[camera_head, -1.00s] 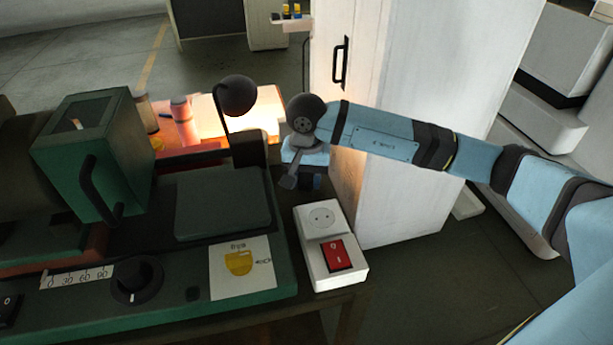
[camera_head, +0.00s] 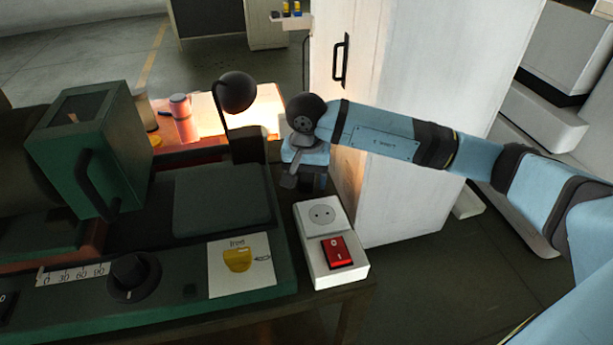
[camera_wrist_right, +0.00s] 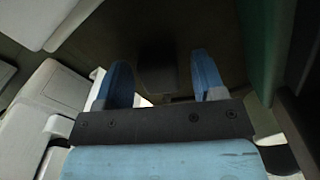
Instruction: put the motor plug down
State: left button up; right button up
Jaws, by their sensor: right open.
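My right gripper (camera_head: 307,183) hangs from my blue arm at the right end of the green machine, pointing down behind the white socket box (camera_head: 314,270). In the right wrist view its two blue fingers (camera_wrist_right: 163,84) stand apart, open. A dim, dark blocky shape (camera_wrist_right: 157,76) shows between and beyond them; I cannot tell whether it is the motor plug. No motor plug can be made out for sure in the head view. My left gripper is not in view.
A white cabinet (camera_head: 400,205) stands close behind my right arm. Dark floor lies open at the lower right.

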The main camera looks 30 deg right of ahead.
aim_at(307, 176)
notch_tip(307, 176, up, 13)
dwell(0.3)
dwell(0.5)
